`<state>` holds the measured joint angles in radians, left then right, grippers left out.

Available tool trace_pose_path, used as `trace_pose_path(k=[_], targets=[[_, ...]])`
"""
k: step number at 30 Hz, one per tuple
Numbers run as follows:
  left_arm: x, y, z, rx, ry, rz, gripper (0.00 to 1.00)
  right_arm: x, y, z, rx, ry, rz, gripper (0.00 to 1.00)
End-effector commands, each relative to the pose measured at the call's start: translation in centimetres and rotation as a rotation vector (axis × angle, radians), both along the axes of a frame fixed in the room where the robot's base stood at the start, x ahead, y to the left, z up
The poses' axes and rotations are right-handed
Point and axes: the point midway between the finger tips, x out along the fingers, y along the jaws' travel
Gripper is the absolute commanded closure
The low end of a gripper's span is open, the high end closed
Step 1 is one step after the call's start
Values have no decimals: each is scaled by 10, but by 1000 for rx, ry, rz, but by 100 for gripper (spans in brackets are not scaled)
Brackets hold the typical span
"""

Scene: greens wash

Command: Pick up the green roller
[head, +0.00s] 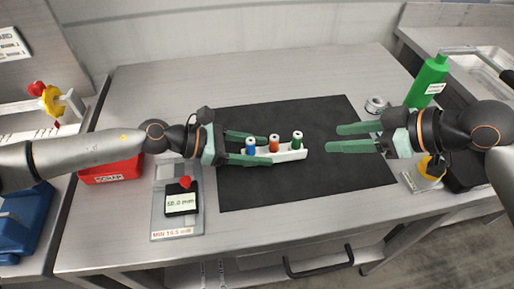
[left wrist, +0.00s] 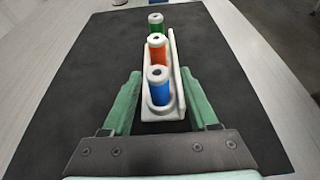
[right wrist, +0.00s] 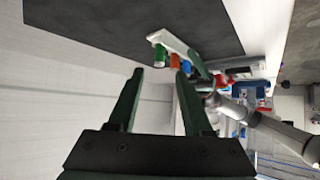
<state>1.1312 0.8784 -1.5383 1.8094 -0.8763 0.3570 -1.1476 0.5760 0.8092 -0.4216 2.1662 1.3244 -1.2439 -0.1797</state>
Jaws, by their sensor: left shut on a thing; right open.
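A white holder (head: 290,155) on the dark mat carries three upright rollers in a row. The green roller (head: 297,140) stands at the right end, the orange roller (head: 274,143) in the middle, the blue roller (head: 250,145) at the left end. My left gripper (head: 262,148) is shut on the holder at its blue end, with one finger along each side; the left wrist view shows the holder (left wrist: 178,70) between the fingers. My right gripper (head: 335,138) is open and empty, right of the green roller and apart from it. The right wrist view shows the green roller (right wrist: 160,56) beyond its fingertips.
The dark mat (head: 240,190) is mostly bare around the holder. A green bottle (head: 428,80) and a small metal ring-shaped item (head: 376,104) stand to the right. A red scrap tray (head: 110,172) and a gauge with a display (head: 181,203) are at the left.

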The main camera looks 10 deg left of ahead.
Motion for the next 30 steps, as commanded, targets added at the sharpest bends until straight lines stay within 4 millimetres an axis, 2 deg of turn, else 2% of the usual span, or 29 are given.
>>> trace_pose_path(k=[1, 13, 16, 20, 23, 30], targets=[[0, 0, 0, 0, 0, 0, 56, 0, 0, 0, 0, 0, 0, 50], [0, 0, 0, 0, 0, 0, 100, 0, 0, 0, 0, 0, 0, 50], [0, 0, 0, 0, 0, 0, 100, 1, 1, 0, -4, -3, 7, 61], [0, 0, 0, 0, 0, 0, 100, 6, 6, 0, -41, -32, 66, 61], [0, 0, 0, 0, 0, 0, 100, 14, 15, -1, -105, -82, 174, 61], [0, 0, 0, 0, 0, 0, 100, 31, 48, 0, -333, -258, 587, 61]])
